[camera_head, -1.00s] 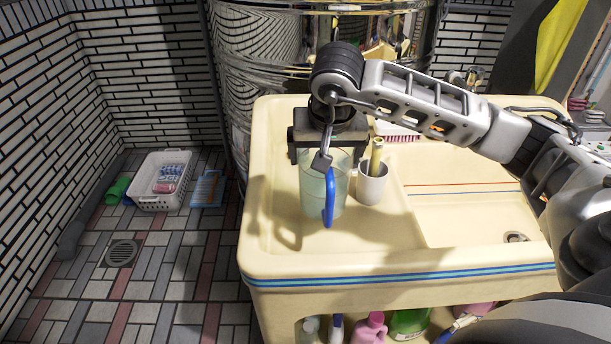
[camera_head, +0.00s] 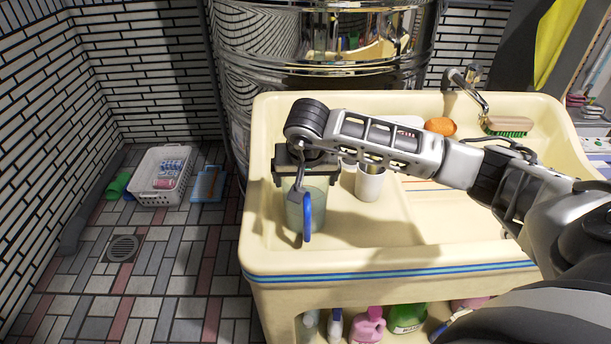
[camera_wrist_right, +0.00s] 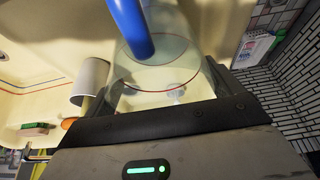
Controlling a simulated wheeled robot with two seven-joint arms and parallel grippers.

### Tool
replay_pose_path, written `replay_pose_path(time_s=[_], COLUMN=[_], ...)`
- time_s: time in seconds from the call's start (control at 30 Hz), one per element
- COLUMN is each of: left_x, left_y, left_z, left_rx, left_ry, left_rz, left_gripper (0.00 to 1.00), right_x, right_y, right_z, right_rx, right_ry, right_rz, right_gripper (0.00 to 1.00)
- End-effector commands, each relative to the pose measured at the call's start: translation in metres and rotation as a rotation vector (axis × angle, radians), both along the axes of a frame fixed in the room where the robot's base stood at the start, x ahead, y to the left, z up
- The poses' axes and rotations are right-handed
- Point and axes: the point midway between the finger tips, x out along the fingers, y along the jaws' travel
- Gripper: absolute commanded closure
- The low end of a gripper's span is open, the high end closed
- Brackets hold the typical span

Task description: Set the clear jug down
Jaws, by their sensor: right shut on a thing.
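The clear jug (camera_head: 318,207) with a blue handle (camera_head: 307,218) is upright over the left, flat part of the cream sink unit (camera_head: 390,258). My right gripper (camera_head: 306,174) is shut on the jug near its top, coming from above. The jug's clear body (camera_wrist_right: 188,62) and blue handle also show in the right wrist view, with the dark gripper (camera_wrist_right: 150,118) across it. I cannot tell whether the jug's base touches the surface. My left gripper is not in view.
A white cup (camera_head: 369,183) stands just right of the jug. A brush (camera_head: 508,125), an orange item (camera_head: 440,126) and a faucet (camera_head: 468,88) are at the back right. A white basket (camera_head: 160,180) is on the floor. The surface in front of the jug is clear.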

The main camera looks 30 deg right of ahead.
Motion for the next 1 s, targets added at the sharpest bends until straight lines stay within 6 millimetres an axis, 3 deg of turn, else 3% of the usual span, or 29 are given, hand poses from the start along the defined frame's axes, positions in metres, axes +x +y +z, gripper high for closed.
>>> replay_pose_path(time_s=[0.1, 0.13, 0.5, 1.0], left_x=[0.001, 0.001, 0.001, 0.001], left_y=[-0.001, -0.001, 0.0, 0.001], left_z=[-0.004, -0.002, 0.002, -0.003], left_rx=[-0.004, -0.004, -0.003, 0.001], left_ry=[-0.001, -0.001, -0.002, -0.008], left_rz=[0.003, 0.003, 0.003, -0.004], left_gripper=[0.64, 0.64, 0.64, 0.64], right_x=[0.001, 0.0, -0.001, -0.033], right_y=[0.0, 0.0, 0.001, 0.021], right_z=[-0.003, -0.003, 0.007, 0.097], right_rx=[0.0, 0.0, 0.0, -0.001], right_ry=[-0.004, 0.0, -0.004, -0.005], right_rz=[0.0, 0.0, 0.001, 0.0], right_gripper=[0.66, 0.0, 0.0, 0.0])
